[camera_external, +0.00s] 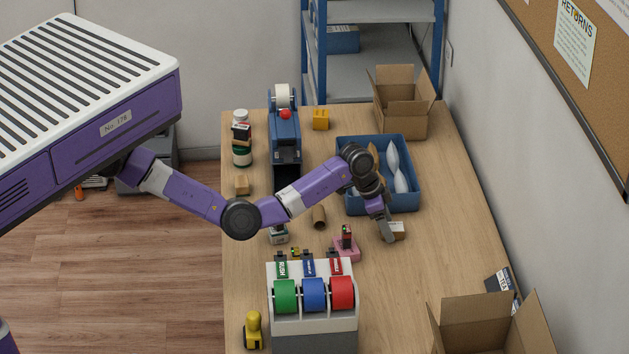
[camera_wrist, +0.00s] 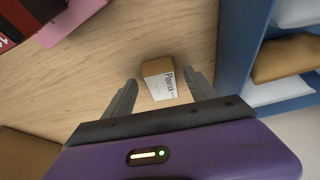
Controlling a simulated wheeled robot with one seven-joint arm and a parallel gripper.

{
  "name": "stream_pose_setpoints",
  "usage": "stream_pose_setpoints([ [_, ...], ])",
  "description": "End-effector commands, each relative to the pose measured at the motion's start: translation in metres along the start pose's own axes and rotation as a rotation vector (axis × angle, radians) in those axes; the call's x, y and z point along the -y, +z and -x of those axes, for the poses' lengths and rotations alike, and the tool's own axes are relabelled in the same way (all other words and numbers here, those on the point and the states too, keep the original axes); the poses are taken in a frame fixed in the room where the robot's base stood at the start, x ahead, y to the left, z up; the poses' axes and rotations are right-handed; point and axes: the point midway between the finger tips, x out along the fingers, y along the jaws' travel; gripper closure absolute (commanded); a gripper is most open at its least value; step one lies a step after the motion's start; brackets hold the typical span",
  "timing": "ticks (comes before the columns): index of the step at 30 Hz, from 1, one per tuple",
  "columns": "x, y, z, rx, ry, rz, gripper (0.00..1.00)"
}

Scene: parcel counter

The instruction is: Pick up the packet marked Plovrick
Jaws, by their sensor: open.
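The packet marked Plovrick (camera_wrist: 160,82) is a small brown box with a white label, lying on the wooden counter. In the wrist view it sits between and just beyond the tips of my open gripper (camera_wrist: 158,92), nearer the right finger. The label's printing shows only partly and looks like the start of "Plovrick". In the external view the packet (camera_external: 398,230) lies beside my gripper (camera_external: 388,236), partly hidden behind the fingers. My gripper points down at the counter and holds nothing.
A blue tray (camera_external: 410,200) with white and brown packets stands close beside the packet. A tape dispenser (camera_external: 313,325) stands at the front, an open carton (camera_external: 480,335) at front right.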

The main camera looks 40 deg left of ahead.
Motion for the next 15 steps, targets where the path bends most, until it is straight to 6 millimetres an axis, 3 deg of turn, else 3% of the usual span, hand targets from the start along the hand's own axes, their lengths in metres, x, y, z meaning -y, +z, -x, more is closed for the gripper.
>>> stream_pose_setpoints([
  [10,0.0007,0.0000,-0.0097,-0.001,-0.001,0.000,0.34],
  [15,0.0007,0.0000,-0.0095,-0.001,-0.001,0.000,0.65],
])
